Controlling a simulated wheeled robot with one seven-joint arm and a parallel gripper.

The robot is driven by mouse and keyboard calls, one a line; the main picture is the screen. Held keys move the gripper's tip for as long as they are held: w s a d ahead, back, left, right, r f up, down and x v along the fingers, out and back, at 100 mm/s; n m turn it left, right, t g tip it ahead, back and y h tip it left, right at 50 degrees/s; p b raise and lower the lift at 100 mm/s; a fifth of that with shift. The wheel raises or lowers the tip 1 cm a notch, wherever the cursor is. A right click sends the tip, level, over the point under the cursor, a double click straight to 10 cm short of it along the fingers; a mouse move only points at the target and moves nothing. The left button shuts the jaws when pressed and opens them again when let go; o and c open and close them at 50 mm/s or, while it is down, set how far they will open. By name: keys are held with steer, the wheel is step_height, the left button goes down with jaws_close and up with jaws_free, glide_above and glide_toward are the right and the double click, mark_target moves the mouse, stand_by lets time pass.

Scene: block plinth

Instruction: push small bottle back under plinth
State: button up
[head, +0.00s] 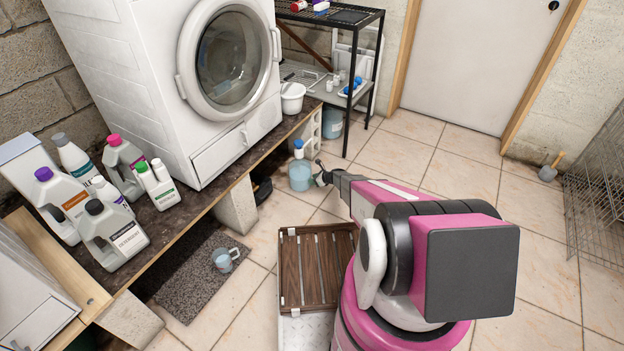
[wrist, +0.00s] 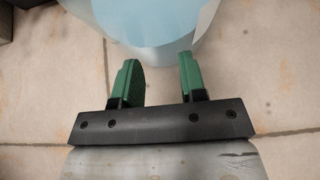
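The small bottle (head: 300,176), translucent light blue with a white neck and blue cap, stands on the tiles in front of the plinth. The plinth (head: 155,230) is a dark board on pale blocks, with the washing machine on top. My gripper (head: 321,172) is low, just right of the bottle. In the wrist view my gripper (wrist: 158,75) has its two green fingers apart with only floor between them. The bottle's light blue body (wrist: 150,22) fills the top of that view, just beyond the fingertips. I cannot tell whether they touch.
A pale support block (head: 237,207) and dark shoes (head: 263,190) are left of the bottle. A slatted wooden crate (head: 318,268) is nearer me. A black metal rack (head: 377,65) stands behind.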

steer(key=shift+w+a, duration=1.8)
steer(key=shift+a, duration=0.7)
steer(key=shift+w+a, duration=1.85)
steer(key=shift+a, duration=0.65)
steer(key=shift+w+a, duration=1.8)
steer(key=shift+a, duration=0.7)
steer(key=shift+s+d, duration=1)
steer(key=shift+d, duration=0.4)
steer(key=shift+s+d, duration=1.05)
steer(key=shift+d, duration=0.3)
steer(key=shift+s+d, duration=1)
steer(key=shift+d, duration=0.4)
steer(key=s+d+r+n+g+h, duration=0.1)
steer(key=s+r+n+g, duration=0.1)
steer(key=s+r+n, duration=0.65)
steer(key=s+d+r+n+g+h, duration=0.15)
steer(key=s+r+n, duration=0.25)
steer(key=s+r, duration=0.9)
steer(key=s+d+r+n+g+h, duration=0.1)
steer(key=s+d+r+n+h, duration=0.2)
steer(key=s+r, duration=0.9)
steer(key=s+d+r+n+g+h, duration=0.2)
steer(key=s+d+r+n, duration=0.6)
steer(key=s+r, duration=0.5)
steer(key=shift+s+r+n+h, duration=0.25)
steer(key=shift+r+n+h, duration=0.5)
steer(key=shift+r+n, duration=0.1)
